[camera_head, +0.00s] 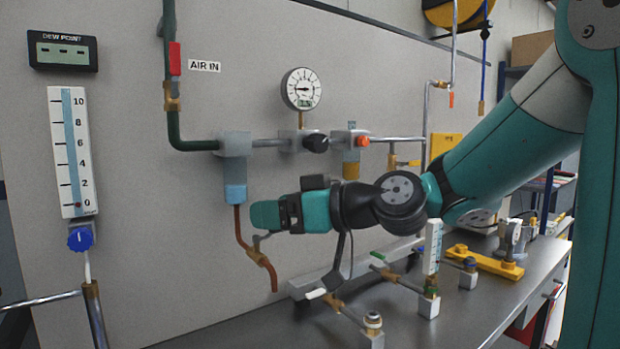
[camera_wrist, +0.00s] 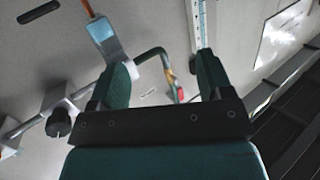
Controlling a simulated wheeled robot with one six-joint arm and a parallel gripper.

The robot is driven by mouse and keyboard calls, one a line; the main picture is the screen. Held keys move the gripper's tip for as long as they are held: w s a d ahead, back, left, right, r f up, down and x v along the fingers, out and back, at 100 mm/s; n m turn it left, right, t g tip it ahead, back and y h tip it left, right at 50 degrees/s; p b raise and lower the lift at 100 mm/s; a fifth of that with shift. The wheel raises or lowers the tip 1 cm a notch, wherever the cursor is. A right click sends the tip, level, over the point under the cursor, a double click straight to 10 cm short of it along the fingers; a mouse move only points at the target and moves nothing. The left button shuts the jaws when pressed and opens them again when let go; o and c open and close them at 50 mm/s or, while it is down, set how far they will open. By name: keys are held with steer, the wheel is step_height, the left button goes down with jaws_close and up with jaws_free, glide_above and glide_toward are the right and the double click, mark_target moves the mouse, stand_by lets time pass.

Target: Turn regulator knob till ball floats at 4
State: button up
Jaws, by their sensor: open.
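The flow meter (camera_head: 75,150) hangs on the wall panel at the left, with a white scale from 0 to 10. Its red ball (camera_head: 76,205) sits at the bottom, by 0. A blue knob (camera_head: 80,238) is just below it. A black knob (camera_head: 316,142) is on the pipe below the round pressure gauge (camera_head: 302,89); it also shows at lower left in the wrist view (camera_wrist: 58,122). My gripper (camera_head: 268,214) is open and empty, in front of the panel, apart from both knobs. Between its fingers (camera_wrist: 162,75) lies only background; the meter's scale (camera_wrist: 198,22) shows beyond the right finger.
A blue-bowled filter (camera_head: 235,170) with a copper pipe stands beside my gripper. A red-handled valve (camera_head: 174,60) is on the green pipe. Small valves and a second small meter (camera_head: 433,245) stand on the bench (camera_head: 400,320) below.

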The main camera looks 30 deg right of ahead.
steer(key=w+d+m+t+h+b, duration=0.2)
steer(key=d+m+t+h+b, duration=0.15)
steer(key=d+t, duration=0.6)
steer(key=m+h, duration=0.2)
steer(key=h, duration=0.3)
glide_toward(322, 141)
steer(key=p+x, duration=1.1)
steer(key=shift+a, duration=0.1)
steer(key=shift+w+p, duration=0.5)
steer(key=shift+w, duration=0.1)
steer(key=c, duration=0.9)
